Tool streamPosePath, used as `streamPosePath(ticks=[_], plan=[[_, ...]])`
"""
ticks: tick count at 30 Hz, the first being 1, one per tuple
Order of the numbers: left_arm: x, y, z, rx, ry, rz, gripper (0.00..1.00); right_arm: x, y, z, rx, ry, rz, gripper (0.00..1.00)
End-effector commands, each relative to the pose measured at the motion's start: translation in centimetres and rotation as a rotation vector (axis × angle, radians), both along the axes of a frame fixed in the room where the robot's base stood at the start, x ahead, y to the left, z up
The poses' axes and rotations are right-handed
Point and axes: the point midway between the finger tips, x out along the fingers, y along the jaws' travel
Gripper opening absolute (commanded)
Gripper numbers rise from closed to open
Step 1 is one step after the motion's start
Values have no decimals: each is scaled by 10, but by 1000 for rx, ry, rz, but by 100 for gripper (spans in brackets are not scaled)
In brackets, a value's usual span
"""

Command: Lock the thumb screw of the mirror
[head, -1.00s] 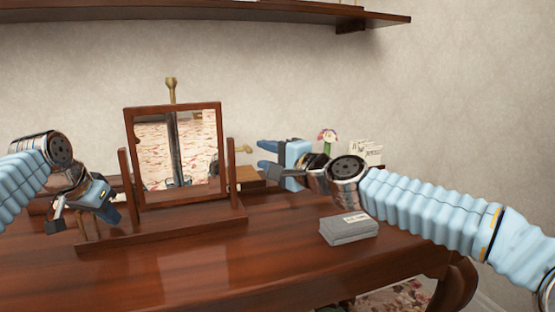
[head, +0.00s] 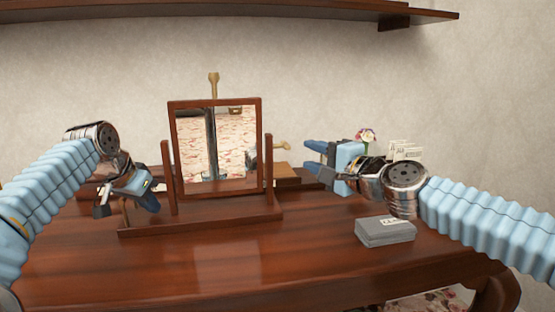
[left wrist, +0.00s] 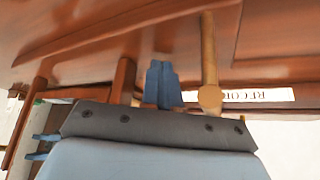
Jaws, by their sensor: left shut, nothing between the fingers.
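The mirror (head: 219,145) stands in its wooden frame between two posts on the dark desk. A brass-coloured knob (head: 282,146) sticks out beyond the right post. A tan peg with a round end (left wrist: 209,60) shows in the left wrist view, beside my left gripper's fingers (left wrist: 162,85); I cannot tell for sure which knob it is. In the head view my left gripper (head: 150,201) is low beside the mirror's left post, its blue fingers shut and empty. My right gripper (head: 309,156) is open and empty, right of the mirror, its fingers pointing left towards the brass knob.
A grey box (head: 385,231) lies on the desk (head: 250,250) at front right. A flower (head: 366,135) and white cards (head: 404,150) stand behind my right wrist. Another brass knob (head: 213,82) shows above the mirror. A shelf (head: 300,10) hangs above. The desk's front middle is clear.

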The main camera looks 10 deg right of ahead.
Motion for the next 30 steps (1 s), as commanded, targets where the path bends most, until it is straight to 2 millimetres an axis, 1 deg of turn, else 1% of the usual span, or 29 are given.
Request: streamPosePath(ticks=[2, 17, 24, 30], plan=[[0, 0, 0, 2, 8, 1, 0, 0, 0, 4, 0, 0, 0, 38], [0, 0, 44, 1, 2, 0, 0, 0, 0, 51, 0, 0, 0, 38], [0, 0, 60, 0, 1, 0, 0, 0, 0, 59, 0, 0, 0, 38], [0, 0, 59, 0, 0, 0, 0, 0, 0, 58, 0, 0, 0, 38]])
